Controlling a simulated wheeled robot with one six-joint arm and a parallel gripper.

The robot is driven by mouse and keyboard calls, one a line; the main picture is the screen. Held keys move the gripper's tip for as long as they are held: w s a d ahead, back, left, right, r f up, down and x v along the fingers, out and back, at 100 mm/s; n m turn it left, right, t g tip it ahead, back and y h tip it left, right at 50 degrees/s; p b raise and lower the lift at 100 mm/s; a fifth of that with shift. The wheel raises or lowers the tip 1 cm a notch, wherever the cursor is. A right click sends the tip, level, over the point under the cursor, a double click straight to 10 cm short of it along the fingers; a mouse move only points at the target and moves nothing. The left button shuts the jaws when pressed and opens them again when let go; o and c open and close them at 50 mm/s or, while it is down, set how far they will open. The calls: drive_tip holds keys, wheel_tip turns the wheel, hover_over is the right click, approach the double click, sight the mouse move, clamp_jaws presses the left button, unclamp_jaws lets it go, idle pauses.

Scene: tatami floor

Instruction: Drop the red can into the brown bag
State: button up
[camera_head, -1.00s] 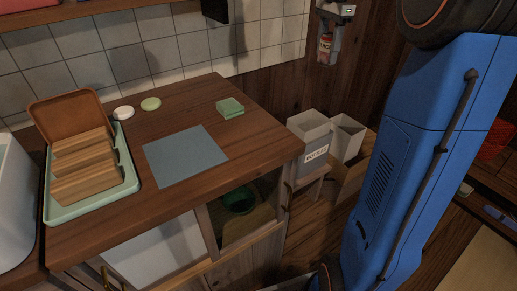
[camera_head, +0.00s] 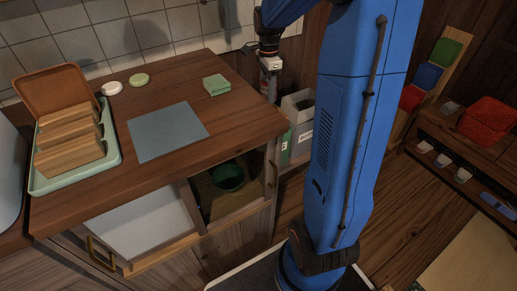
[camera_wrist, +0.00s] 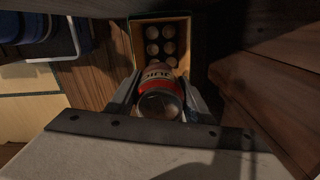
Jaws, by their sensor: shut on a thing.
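My gripper (camera_head: 270,68) is shut on a red can (camera_wrist: 158,87) with a pale label band. In the wrist view the can sits between the two grey fingers, its round end facing the camera. In the head view the can (camera_head: 269,88) hangs upright below my gripper, just beyond the counter's right back edge. I cannot make out a brown bag in either view now; my blue arm hides part of the floor.
Grey bins (camera_head: 300,128) stand right of the wooden counter (camera_head: 238,118), partly behind my arm. The wrist view shows an open box (camera_wrist: 140,45) holding several round things. A shelf with a red basket (camera_head: 489,120) is at right.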

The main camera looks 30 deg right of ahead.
drive_tip(key=shift+f, duration=2.8)
drive_tip(key=o, duration=1.1)
drive_tip(key=shift+r, duration=0.1)
wheel_tip(320, 180, up, 17)
drive_tip(key=shift+r, duration=0.1)
